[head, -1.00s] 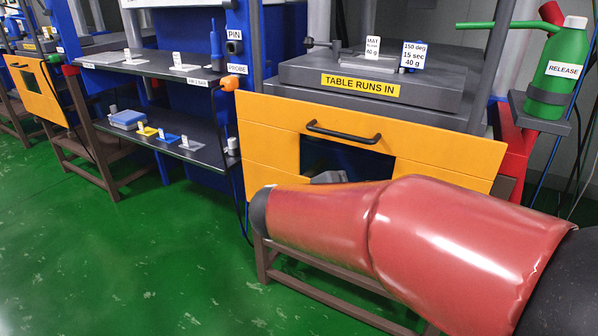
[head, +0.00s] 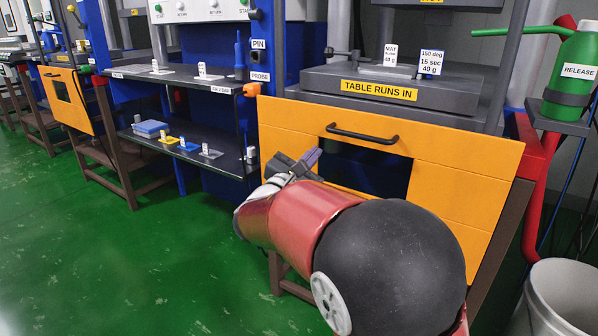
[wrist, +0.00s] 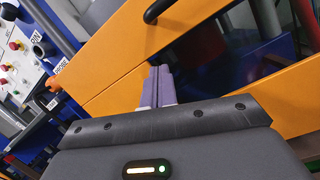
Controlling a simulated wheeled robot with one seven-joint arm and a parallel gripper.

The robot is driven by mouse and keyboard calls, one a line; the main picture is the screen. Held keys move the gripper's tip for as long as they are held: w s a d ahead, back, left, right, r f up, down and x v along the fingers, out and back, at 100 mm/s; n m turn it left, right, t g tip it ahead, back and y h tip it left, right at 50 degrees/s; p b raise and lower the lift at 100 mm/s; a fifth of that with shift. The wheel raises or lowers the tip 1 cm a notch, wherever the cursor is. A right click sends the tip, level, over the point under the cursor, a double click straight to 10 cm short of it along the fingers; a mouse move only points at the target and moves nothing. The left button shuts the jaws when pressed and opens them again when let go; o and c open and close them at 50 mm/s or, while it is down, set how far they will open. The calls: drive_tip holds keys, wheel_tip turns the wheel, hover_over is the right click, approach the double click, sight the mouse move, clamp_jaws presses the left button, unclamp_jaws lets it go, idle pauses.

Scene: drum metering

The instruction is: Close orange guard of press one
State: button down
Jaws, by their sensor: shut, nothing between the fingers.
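The orange guard (head: 460,150) is a wide panel with a dark window and a black bar handle (head: 362,133) near its top edge. It hangs low in front of the press table (head: 480,92), which stands uncovered above it. My gripper (head: 314,157) is in front of the guard, below and left of the handle, with its fingers together and empty. In the wrist view the gripper fingers (wrist: 158,85) point at the guard (wrist: 120,80) near the window, and the handle (wrist: 155,10) is at the top. I cannot tell whether the fingertips touch the panel.
A shelf rack (head: 180,77) with small cards and a blue box (head: 151,128) stands left. A second orange guard (head: 65,98) is farther left. A green release bottle (head: 570,75) and a white bin (head: 565,300) are right. Green floor at left is clear.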

drive_tip(key=shift+s+d+r, duration=0.1)
drive_tip(key=shift+d+r, duration=0.15)
drive_tip(key=shift+r, duration=0.4)
drive_tip(key=shift+s+d+r, duration=0.15)
drive_tip(key=shift+d+r, duration=0.05)
drive_tip(key=shift+r, duration=0.4)
drive_tip(key=shift+s+d+r, duration=0.1)
drive_tip(key=shift+d+r, duration=0.15)
drive_tip(key=shift+r, duration=0.4)
